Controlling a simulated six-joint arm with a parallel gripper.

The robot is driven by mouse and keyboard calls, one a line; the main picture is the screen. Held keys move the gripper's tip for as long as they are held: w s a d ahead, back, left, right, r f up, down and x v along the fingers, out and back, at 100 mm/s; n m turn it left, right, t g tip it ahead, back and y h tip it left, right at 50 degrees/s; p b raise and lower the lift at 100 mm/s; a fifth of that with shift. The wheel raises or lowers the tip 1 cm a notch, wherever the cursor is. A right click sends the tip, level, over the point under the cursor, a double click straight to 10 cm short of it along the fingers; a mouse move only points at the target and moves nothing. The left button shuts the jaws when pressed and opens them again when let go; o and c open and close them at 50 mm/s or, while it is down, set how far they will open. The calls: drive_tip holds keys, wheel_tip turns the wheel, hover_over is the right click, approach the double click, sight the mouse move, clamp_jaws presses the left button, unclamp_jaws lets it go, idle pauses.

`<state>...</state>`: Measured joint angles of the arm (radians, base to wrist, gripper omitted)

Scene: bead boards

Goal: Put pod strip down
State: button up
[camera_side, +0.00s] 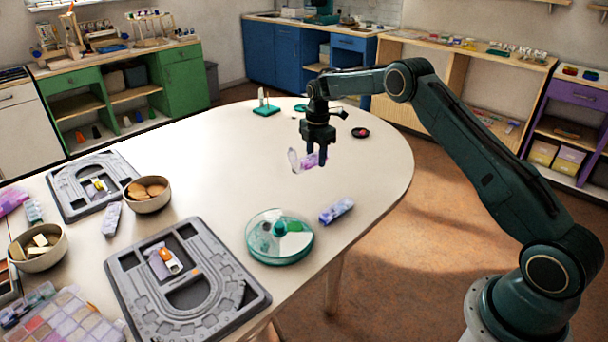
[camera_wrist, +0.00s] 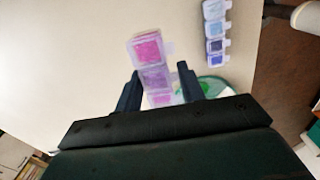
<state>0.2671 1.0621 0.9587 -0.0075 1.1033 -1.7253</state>
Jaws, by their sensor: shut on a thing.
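My gripper (camera_side: 316,158) is shut on a pod strip (camera_side: 303,163) with pink and purple compartments, held above the white table toward its far right part. In the wrist view the pod strip (camera_wrist: 150,62) stands between the two fingers of my gripper (camera_wrist: 163,88), its pink end pointing away from the palm. Its lower end is hidden behind the gripper body. In the side view one clear lid at the strip's left looks open, though it is small. Another pod strip (camera_side: 337,211) with blue and purple compartments lies on the table nearer the camera; it also shows in the wrist view (camera_wrist: 214,32).
A round teal-rimmed dish (camera_side: 280,255) stands near the second strip. Grey bead boards (camera_side: 235,277) (camera_side: 72,205), bowls (camera_side: 148,203) and a compartment box (camera_side: 70,322) fill the left side. A small dark dish (camera_side: 360,132) and a green stand (camera_side: 266,111) are at the back. The table's middle is clear.

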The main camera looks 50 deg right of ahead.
hover_over(315, 197)
wheel_tip(315, 197, down, 8)
drive_tip(key=shift+d, duration=0.1)
drive_tip(key=shift+f, duration=0.1)
drive_tip(key=shift+f, duration=2.05)
drive_tip(key=shift+f, duration=0.15)
drive_tip(key=o, duration=1.1)
wheel_tip(315, 197, up, 12)
drive_tip(key=shift+s+r, duration=0.1)
drive_tip(key=shift+r, duration=0.1)
